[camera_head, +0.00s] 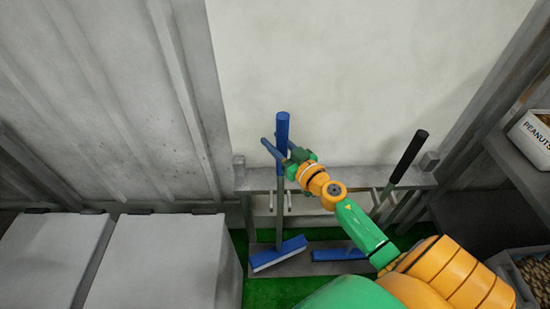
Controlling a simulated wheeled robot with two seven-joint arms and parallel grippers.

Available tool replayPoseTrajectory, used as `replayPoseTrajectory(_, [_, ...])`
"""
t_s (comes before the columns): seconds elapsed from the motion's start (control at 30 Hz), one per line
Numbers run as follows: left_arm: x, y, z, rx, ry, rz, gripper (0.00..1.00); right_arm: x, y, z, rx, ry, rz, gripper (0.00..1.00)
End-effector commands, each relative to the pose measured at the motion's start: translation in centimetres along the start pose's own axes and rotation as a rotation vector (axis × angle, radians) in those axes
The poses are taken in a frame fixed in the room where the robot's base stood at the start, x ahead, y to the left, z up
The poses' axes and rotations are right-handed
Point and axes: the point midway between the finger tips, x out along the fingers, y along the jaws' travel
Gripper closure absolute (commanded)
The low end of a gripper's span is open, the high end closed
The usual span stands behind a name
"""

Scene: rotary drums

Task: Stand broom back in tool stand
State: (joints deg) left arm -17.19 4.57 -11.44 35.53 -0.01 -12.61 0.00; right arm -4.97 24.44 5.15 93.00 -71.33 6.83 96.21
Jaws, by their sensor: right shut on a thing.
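The blue broom (278,254) stands nearly upright at the left part of the grey tool stand (345,178), its blue head low, near the stand's base. My right gripper (291,160) is shut at the handles, below the blue upright grip (282,130). A second blue handle end (269,148) leans beside it, and a second blue head (338,254) lies low in the stand. The gripper hides where the handles cross, so which pole is in the jaws is hard to see. My left gripper is not in view.
A black-handled tool (408,157) leans at the stand's right. Grey bins (160,262) stand at the left. A peanuts box (533,138) sits on a shelf at the right, with a crate (524,268) below. A pale wall is close behind the stand.

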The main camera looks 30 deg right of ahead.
Motion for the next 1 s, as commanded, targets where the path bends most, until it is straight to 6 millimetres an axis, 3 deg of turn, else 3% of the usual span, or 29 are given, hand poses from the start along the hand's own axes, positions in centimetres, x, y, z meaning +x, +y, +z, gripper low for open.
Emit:
replayPoseTrajectory(0.27, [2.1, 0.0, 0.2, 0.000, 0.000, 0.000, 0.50, 0.0, 0.0, 2.2, 0.000, 0.003, 0.001, 1.00])
replayPoseTrajectory(0.5, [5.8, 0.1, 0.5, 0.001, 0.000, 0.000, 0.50, 0.1, 0.0, 6.2, 0.000, 0.002, 0.000, 1.00])
replayPoseTrajectory(0.87, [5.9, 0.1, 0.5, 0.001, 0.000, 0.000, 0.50, 0.4, 0.2, 6.1, 0.000, 0.002, 0.000, 1.00])
replayPoseTrajectory(0.9, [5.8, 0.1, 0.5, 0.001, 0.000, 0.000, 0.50, 0.4, 0.2, 6.1, 0.000, 0.000, -0.001, 0.50])
replayPoseTrajectory(0.97, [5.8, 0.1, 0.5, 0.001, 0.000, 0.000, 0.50, 0.4, 0.2, 6.1, 0.000, 0.000, -0.001, 0.34])
replayPoseTrajectory(1.0, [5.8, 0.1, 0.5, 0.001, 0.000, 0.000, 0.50, 0.4, 0.2, 6.1, 0.000, 0.000, -0.001, 0.31])
